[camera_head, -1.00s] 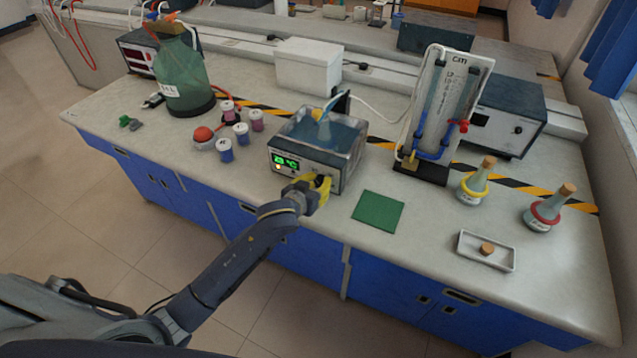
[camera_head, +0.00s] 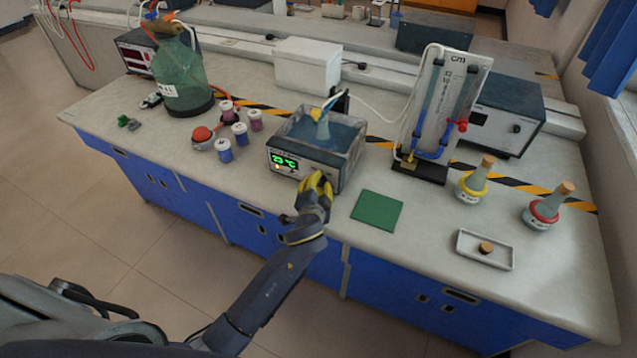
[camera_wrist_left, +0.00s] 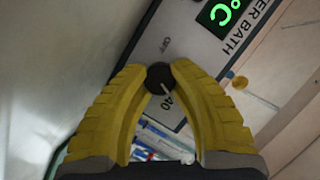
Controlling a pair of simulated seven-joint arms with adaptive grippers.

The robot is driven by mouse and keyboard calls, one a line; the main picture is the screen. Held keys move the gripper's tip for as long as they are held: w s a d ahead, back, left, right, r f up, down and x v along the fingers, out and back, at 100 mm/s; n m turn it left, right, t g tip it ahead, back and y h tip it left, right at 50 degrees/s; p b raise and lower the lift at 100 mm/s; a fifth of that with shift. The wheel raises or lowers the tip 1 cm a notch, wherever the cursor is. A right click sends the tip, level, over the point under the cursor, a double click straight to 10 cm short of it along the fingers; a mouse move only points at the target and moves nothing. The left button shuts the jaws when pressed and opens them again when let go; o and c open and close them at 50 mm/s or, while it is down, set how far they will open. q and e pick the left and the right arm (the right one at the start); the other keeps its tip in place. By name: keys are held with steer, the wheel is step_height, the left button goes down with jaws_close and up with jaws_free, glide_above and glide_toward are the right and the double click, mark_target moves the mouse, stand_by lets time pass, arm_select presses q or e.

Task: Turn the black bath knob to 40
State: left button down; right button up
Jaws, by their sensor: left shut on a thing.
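The water bath (camera_head: 312,146) stands near the bench's front edge, with a green display (camera_head: 285,162) on its front panel that appears to read about 23 °C. My left gripper (camera_head: 318,183) is at the right part of that panel. In the left wrist view, its yellow fingers (camera_wrist_left: 160,80) are shut on the black knob (camera_wrist_left: 159,77), one on each side. The knob's pale pointer line shows near the "40" mark (camera_wrist_left: 167,102); "OFF" is printed on the other side. In the head view the gripper hides the knob. My right gripper is not in view.
A green mat (camera_head: 377,211) lies right of the bath. Several small capped jars (camera_head: 240,134) stand to its left. A manometer stand (camera_head: 440,110), two stoppered flasks (camera_head: 474,183) and a white tray (camera_head: 485,250) are further right.

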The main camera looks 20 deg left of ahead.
arm_select(q)
steer(key=shift+m+t+y, duration=0.5)
steer(key=shift+m, duration=0.7)
steer(key=c, duration=1)
jaws_free()
steer(key=v, duration=1.2)
steer(key=shift+f, duration=0.1)
